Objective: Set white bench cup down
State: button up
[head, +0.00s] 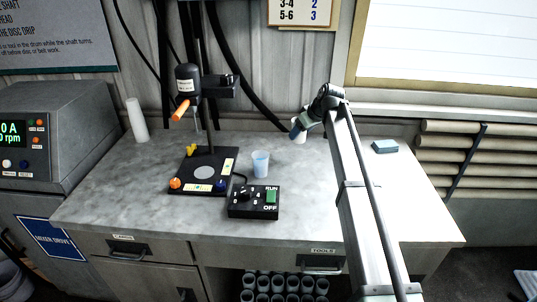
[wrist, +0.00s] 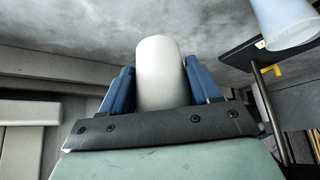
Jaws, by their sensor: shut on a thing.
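The white bench cup (wrist: 160,70) is between the two blue fingers of my gripper (wrist: 158,88) in the wrist view, and the fingers are shut on its sides. In the head view my gripper (head: 299,128) is over the back right part of the grey bench (head: 320,185). The cup (head: 300,138) shows there only as a small white patch, partly hidden by a blue finger. I cannot tell whether its base touches the bench.
A bluish translucent cup (head: 261,164) stands left of my gripper, beside the disperser stand (head: 204,172) and a black control box (head: 254,202). A tall white cylinder (head: 137,120) stands at the back left. A blue block (head: 385,146) lies at the right. Bench around my gripper is clear.

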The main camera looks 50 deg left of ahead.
jog(key=s+a+r+n+g, duration=0.25)
jog(key=s+a, duration=0.35)
jog(key=a, duration=0.4)
jog(key=shift+t, duration=0.45)
jog(key=shift+f, duration=5.15)
jog(key=o, duration=1.1)
jog(key=shift+f, duration=0.1)
jog(key=v, duration=1.2)
